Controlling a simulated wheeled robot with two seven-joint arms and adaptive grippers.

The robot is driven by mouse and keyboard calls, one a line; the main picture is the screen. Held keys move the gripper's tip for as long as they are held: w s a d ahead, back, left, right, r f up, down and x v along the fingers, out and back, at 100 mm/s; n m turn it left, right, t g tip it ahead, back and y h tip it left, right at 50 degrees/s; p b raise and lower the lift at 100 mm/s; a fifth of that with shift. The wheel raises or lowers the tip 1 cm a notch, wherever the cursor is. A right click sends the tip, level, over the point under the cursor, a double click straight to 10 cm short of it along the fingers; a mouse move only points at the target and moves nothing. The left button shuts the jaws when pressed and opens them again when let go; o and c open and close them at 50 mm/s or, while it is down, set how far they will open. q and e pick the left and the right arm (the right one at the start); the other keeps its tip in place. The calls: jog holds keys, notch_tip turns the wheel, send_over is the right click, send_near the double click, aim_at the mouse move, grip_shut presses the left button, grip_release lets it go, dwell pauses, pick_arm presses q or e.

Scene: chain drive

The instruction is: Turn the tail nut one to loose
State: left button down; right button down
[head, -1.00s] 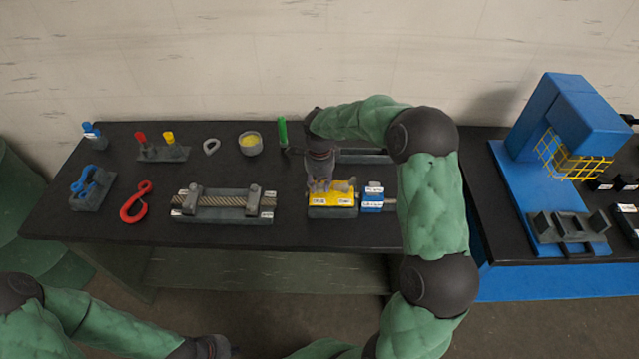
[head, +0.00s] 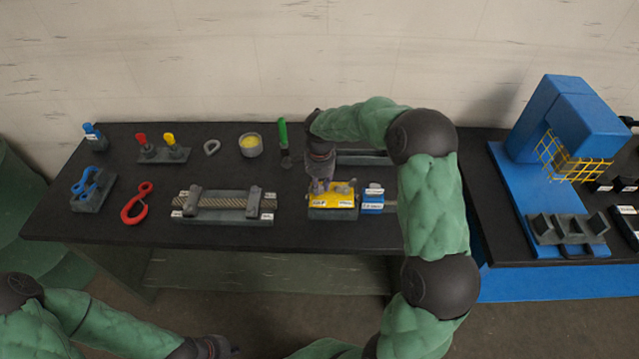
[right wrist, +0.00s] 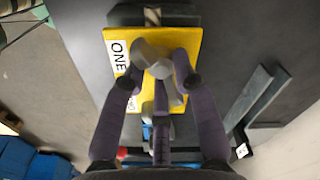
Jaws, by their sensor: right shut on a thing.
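The yellow block (head: 332,204) carries grey fittings on its top and sits near the table's front edge. In the right wrist view the block (right wrist: 115,82) has a label reading ONE beside a grey nut (right wrist: 152,62). My right gripper (head: 319,187) points down at the block's left part. In the right wrist view its fingers (right wrist: 160,68) are shut on this nut, covering part of it. A second label on the block is partly hidden behind a finger. My left gripper (head: 218,348) is low at the bottom edge, away from the table; its fingers are unclear.
A blue labelled block (head: 373,203) stands right of the yellow one. A rope fixture (head: 223,210) lies to the left, with a red hook (head: 136,203) beyond it. A green-handled tool (head: 283,137) is behind. A blue machine (head: 560,125) stands at right.

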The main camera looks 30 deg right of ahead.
jog(key=n, duration=0.4)
jog(key=shift+s+f+n+p, duration=0.2)
jog(key=shift+s+n+p, duration=0.1)
jog(key=shift+n+p, duration=0.1)
jog(key=n, duration=0.3)
jog(key=shift+n+p, duration=0.3)
jog(key=n+p, duration=0.1)
jog(key=n, duration=0.7)
jog(key=shift+d+p, duration=0.1)
jog(key=shift+p, duration=0.3)
jog(key=n+p, duration=0.1)
jog(key=n, duration=0.3)
jog(key=shift+w+n, duration=0.1)
jog(key=shift+n, duration=0.2)
jog(key=n+p, duration=0.1)
jog(key=n, duration=0.2)
jog(key=shift+w+n, duration=0.1)
jog(key=shift+n, duration=0.3)
jog(key=n+p, duration=0.1)
jog(key=n, duration=0.2)
jog(key=shift+r, duration=0.1)
jog(key=shift+w+n+p, duration=0.15)
jog(key=shift+n+p, duration=0.4)
jog(key=shift+n, duration=1.45)
